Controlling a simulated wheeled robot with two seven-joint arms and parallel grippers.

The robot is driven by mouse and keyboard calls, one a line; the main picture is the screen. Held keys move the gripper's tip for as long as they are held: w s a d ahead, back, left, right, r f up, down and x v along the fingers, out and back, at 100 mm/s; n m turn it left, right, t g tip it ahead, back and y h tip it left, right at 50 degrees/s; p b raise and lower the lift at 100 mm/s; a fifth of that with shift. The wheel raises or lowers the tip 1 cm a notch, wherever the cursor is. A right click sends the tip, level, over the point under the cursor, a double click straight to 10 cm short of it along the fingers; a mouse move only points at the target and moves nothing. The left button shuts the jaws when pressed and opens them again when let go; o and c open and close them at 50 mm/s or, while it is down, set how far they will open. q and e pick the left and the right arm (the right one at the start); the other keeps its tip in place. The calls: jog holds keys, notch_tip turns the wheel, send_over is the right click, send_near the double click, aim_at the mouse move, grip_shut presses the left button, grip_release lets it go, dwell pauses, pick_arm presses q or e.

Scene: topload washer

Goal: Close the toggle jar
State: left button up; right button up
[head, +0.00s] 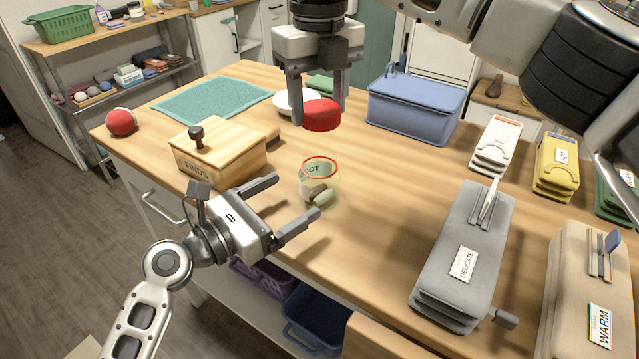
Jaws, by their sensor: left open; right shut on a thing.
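The clear jar (330,184) stands upright on the wooden worktop, with a red rim, a partly readable label and some greenish and brown pieces in it. My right gripper (321,108) comes from above and is shut on the red lid (322,117). Whether a fingertip touches the jar cannot be told.
A wooden box (217,157) with a dark knob and a red ball (121,121) are on the left. A blue lidded bin (414,108) stands behind. A grey labelled holder (462,250) is at the right. The worktop (384,190) right of the jar is clear.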

aim_at(304, 189)
pick_arm(q)
jog(key=x, duration=0.7)
jog(key=shift+c, duration=0.2)
jog(key=c, duration=1.4)
pick_arm(e)
jog(key=shift+f, duration=2.5)
jog(key=shift+f, duration=0.9)
jog(key=shift+f, duration=0.5)
